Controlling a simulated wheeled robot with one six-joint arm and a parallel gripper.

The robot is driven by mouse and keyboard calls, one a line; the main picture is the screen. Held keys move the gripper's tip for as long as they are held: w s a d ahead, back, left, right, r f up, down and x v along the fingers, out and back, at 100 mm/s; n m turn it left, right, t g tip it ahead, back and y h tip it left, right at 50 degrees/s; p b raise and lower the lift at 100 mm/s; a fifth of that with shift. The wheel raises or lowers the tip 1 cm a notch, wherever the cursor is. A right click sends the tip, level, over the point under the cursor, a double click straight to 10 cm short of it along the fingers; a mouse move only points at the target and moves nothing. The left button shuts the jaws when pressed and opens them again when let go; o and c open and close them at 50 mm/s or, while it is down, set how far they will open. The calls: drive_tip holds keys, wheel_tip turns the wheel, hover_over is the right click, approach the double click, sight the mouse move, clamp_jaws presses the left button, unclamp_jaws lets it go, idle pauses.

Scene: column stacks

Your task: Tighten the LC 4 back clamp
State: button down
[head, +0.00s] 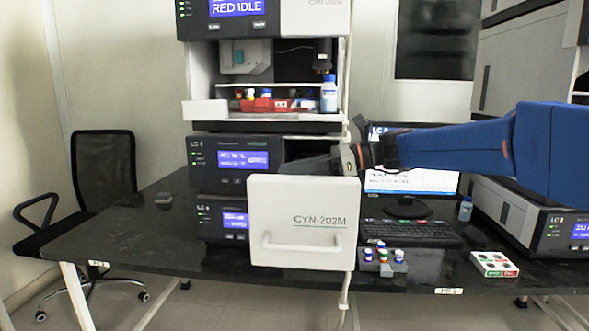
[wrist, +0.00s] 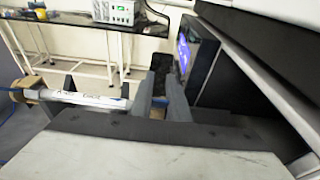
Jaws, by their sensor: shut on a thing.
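My gripper (head: 348,160) reaches in from the right, at the upper edge of a pulled-out white door marked CYN-202M (head: 303,222). The door hides most of what is behind it in the head view. In the wrist view my gripper (wrist: 162,88) has its two grey fingers close together around a small dark piece (wrist: 163,66), which appears to be the clamp. It is shut on that piece. A pale labelled column (wrist: 90,100) lies left of the fingers, with a brown end fitting (wrist: 28,90) and grey prongs by it. The fingers partly hide the column's right end.
The instrument stack with a blue display (head: 243,160) stands behind the door. A vial rack (head: 378,262), a keyboard (head: 410,232) and a small white tray (head: 494,264) lie on the dark bench (head: 130,240). The bench's left part is mostly clear.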

drive_tip(key=h, duration=0.3)
drive_tip(key=a+h, duration=0.1)
drive_tip(key=shift+f+h, duration=0.4)
idle(0.4)
drive_tip(key=c, duration=1.7)
unclamp_jaws()
